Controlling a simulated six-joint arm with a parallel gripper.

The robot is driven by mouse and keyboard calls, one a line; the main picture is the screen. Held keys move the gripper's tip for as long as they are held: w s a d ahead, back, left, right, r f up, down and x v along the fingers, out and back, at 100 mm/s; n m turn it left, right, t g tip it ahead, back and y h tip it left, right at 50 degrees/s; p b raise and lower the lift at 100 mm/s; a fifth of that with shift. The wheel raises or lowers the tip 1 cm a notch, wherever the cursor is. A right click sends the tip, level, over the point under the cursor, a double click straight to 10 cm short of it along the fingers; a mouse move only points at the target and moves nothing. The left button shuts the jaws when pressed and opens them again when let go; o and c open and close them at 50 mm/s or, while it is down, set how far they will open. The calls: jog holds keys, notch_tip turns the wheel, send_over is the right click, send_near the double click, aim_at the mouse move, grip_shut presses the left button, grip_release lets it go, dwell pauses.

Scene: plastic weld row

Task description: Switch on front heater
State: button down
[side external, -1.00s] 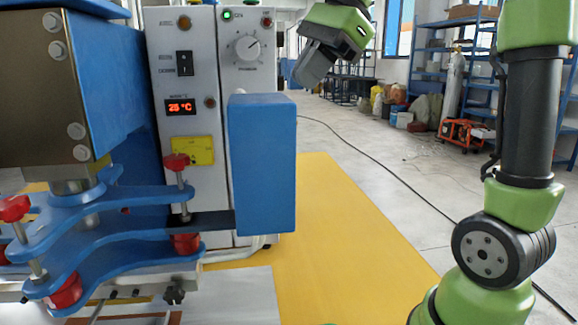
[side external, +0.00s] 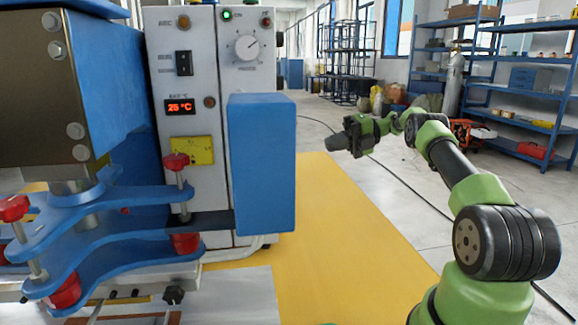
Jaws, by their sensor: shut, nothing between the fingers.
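The control panel (side external: 190,120) of the welding machine faces me at the left centre. It carries a black rocker switch (side external: 184,63), a red display reading 25 °C (side external: 180,107), a white dial (side external: 247,47) and a lit green lamp (side external: 227,15). Which control belongs to the front heater I cannot tell from the small labels. My gripper (side external: 335,142) is shut and empty. It is in the open space to the right of the panel and the blue block, touching nothing, and points left.
A blue block (side external: 262,165) juts out in front of the panel's lower right. Blue clamp arms with red knobs (side external: 176,161) stand at the lower left. A yellow floor area (side external: 345,240) is clear on the right. Blue shelves (side external: 525,80) stand far behind.

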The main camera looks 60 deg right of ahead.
jog(key=f+m, duration=0.1)
jog(key=s+d+f+m+t, duration=0.1)
jog(key=s+d+f, duration=0.1)
jog(key=shift+d+f+m+t, duration=0.15)
jog(key=shift+f+m+t, duration=0.05)
jog(key=shift+m+t, duration=0.2)
jog(key=shift+w, duration=0.1)
jog(key=x, duration=1.4)
jog(key=shift+w+a, duration=0.1)
jog(key=shift+a, duration=0.2)
jog(key=s+d+f, duration=0.1)
jog(key=s+d, duration=0.9)
jog(key=shift+f, duration=0.4)
